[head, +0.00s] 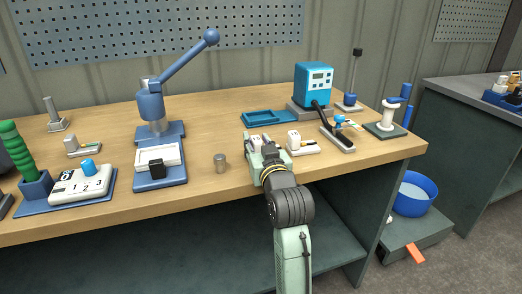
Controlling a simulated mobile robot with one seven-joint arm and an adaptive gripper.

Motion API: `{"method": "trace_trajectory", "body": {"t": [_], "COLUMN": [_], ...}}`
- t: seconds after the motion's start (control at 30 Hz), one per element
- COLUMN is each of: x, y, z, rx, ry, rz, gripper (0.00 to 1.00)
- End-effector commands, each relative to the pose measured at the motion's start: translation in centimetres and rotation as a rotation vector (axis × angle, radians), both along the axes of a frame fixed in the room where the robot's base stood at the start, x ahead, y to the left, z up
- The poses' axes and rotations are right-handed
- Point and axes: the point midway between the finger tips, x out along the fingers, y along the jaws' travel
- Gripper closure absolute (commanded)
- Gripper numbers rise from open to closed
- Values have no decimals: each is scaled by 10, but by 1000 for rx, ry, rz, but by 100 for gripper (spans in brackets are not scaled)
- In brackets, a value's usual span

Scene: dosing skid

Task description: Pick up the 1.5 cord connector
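My gripper (262,150) is at the front right of the wooden bench, low over its top and pointing away from the camera. A small white piece shows at its fingertips; whether the fingers are open or closed on it is unclear. Just right of the gripper, a white block (293,139) stands on a pale base with a small brass-coloured part (309,144) beside it. A similar pale base with a brass-coloured part (88,147) lies at the far left. No 1.5 marking is readable, so I cannot tell which piece is the 1.5 cord connector.
A blue tray (268,117) and a teal soldering station (313,86) stand behind the gripper.

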Motion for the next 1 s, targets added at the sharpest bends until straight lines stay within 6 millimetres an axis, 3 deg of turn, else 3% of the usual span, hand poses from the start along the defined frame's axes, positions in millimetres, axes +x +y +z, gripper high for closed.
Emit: {"method": "trace_trajectory", "body": {"t": [0.43,1.0], "x": [0,0], "y": [0,0], "z": [0,10], "rx": [0,-1], "ry": [0,-4], "rz": [0,0], "gripper": [100,100]}}
